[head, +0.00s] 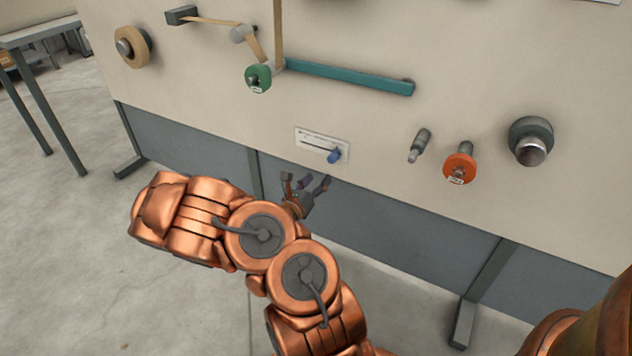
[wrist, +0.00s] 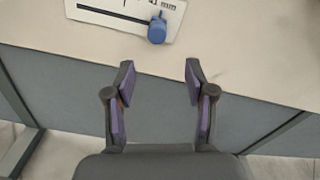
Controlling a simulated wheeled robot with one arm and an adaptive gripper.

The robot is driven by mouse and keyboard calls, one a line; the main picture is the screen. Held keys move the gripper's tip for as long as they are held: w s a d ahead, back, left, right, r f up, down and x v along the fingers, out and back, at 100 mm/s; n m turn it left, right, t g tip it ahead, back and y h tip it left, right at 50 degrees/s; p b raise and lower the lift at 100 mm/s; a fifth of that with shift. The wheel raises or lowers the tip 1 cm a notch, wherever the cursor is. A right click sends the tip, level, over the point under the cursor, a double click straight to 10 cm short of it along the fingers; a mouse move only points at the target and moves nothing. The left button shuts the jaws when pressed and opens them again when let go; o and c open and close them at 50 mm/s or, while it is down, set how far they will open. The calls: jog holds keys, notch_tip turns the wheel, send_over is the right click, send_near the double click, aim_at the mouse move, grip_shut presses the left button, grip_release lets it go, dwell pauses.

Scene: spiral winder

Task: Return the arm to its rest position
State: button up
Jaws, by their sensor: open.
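My gripper (head: 311,187) is at the end of my copper arm, in front of the lower edge of the winder panel. In the wrist view my gripper (wrist: 158,82) has its two fingers spread apart with nothing between them. The blue slider knob (head: 334,156) on the white scale plate (head: 312,137) is just above the gripper and apart from it. In the wrist view the blue knob (wrist: 157,29) stands beyond the fingertips, at the right part of the plate's slot.
The upright beige panel (head: 380,125) carries a tan tape roll (head: 131,47), a green roller (head: 258,78), a teal bar (head: 350,77), an orange knob (head: 460,167) and a dark round knob (head: 530,141). A grey table (head: 40,33) stands at left. Open floor (head: 60,240) lies left of my arm.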

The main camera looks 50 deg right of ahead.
jog(key=shift+r, duration=0.1)
dwell(0.6)
jog(key=s+a+r+m+g+y+p, duration=0.1)
jog(key=s+a+r+m+g+p, duration=0.2)
jog(key=s+r+m+p, duration=0.5)
jog(key=s+a+r+m+g+y+p, duration=0.1)
jog(key=s+a+r+m+g+p, duration=0.2)
jog(key=r, duration=0.9)
jog(key=s+a+r+m+g+y+p, duration=0.15)
jog(key=s+r+m+g+p, duration=0.35)
jog(key=r, duration=0.5)
jog(key=s+a+r+m+t+y+p, duration=0.1)
jog(key=a+r+y+p, duration=0.3)
jog(key=a, duration=0.8)
jog(key=s+a+r+m+t+y+p, duration=0.2)
jog(key=a+r+y+p, duration=0.3)
jog(key=a, duration=0.7)
jog(key=s+a+r+m+t+y+p, duration=0.1)
jog(key=a+r+m+t+y+p, duration=0.3)
jog(key=a+r+p, duration=0.3)
jog(key=a+y+p, duration=0.1)
jog(key=a, duration=0.4)
jog(key=shift+s+r+p, duration=0.3)
jog(key=shift+s+p, duration=0.05)
jog(key=shift+s, duration=0.05)
jog(key=shift+d, duration=0.1)
jog(key=shift+c, duration=1.2)
jog(key=shift+d, duration=0.15)
